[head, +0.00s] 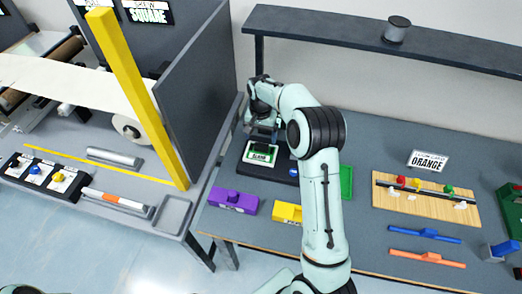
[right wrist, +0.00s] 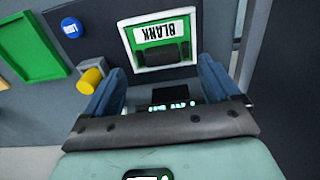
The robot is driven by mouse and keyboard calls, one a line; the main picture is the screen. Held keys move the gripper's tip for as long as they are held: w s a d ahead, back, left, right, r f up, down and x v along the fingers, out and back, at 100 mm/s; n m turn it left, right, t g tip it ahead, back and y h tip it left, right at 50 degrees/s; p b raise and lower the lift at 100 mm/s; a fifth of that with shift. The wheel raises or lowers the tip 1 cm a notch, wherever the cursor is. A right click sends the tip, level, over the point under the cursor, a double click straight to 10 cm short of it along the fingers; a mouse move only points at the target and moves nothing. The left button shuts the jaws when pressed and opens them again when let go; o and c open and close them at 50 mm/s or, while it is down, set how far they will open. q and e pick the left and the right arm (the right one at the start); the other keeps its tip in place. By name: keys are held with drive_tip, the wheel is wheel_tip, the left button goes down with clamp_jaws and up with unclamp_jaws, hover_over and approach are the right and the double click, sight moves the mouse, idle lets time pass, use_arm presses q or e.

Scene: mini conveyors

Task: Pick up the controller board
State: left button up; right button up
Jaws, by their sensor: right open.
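A green board with a white label reading BLANK (head: 261,153) sits in a pale frame on a black base; it looks like the controller board, though nothing names it so. It also shows in the right wrist view (right wrist: 160,46), with a dark block along its lower edge. My right gripper (head: 264,131) is just behind the board in the head view. In the right wrist view its two fingers (right wrist: 160,88) are spread apart, short of the board and not touching it. A dark piece with white marks (right wrist: 170,98) shows between the fingers. My left gripper is out of view.
A blue button (head: 293,172) and a yellow knob (right wrist: 91,80) are beside the board. A green tray (head: 346,181), a purple block (head: 233,201) and a yellow block (head: 287,212) lie nearby. A dark partition (head: 203,80) stands to the left, a shelf (head: 330,27) behind.

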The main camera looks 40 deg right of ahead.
sight(261, 147)
drive_tip(key=f, duration=0.7)
drive_tip(key=shift+w+d+f, duration=0.2)
drive_tip(key=shift+w+f, duration=0.1)
drive_tip(key=shift+f, duration=0.05)
drive_tip(key=shift+s, duration=0.1)
drive_tip(key=c, duration=1.2)
